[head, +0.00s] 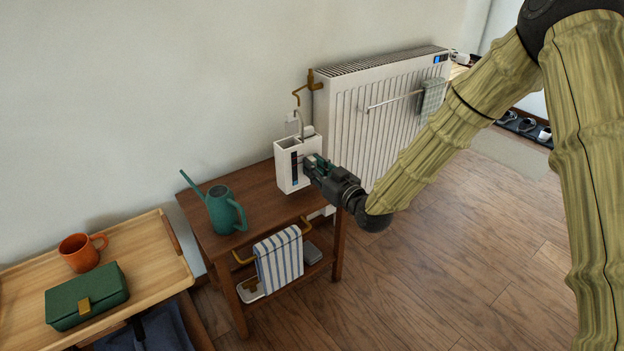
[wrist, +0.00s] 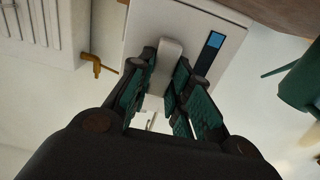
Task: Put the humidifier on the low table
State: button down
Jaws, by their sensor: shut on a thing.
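The humidifier (head: 284,172) is a white upright box with a dark and blue strip on its front. It is at the back right end of a small brown wooden table (head: 262,205); I cannot tell whether its base touches the top. My gripper (head: 311,163) reaches in from the right and is shut on it. In the wrist view, the fingers (wrist: 168,82) close on a pale upright handle on the face of the humidifier (wrist: 195,28), beside its blue strip. Part of that face is hidden by the fingers.
A teal watering can (head: 222,210) stands on the wooden table's left part. A striped towel (head: 279,262) hangs at its front. A white radiator (head: 345,130) is behind to the right. A light wood tray table (head: 150,262) holds an orange mug (head: 80,252) and green box (head: 87,297).

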jog(key=shift+w+a, duration=0.4)
jog(key=shift+w, duration=0.2)
jog(key=shift+f+b, duration=1)
jog(key=shift+f, duration=0.7)
jog(key=shift+f, duration=0.15)
jog(key=c, duration=1.3)
grip_release()
jog(key=shift+s+d, duration=0.15)
jog(key=p+v, duration=0.3)
jog(key=v, duration=0.8)
jog(key=shift+s+d, duration=0.2)
jog(key=shift+s, duration=0.15)
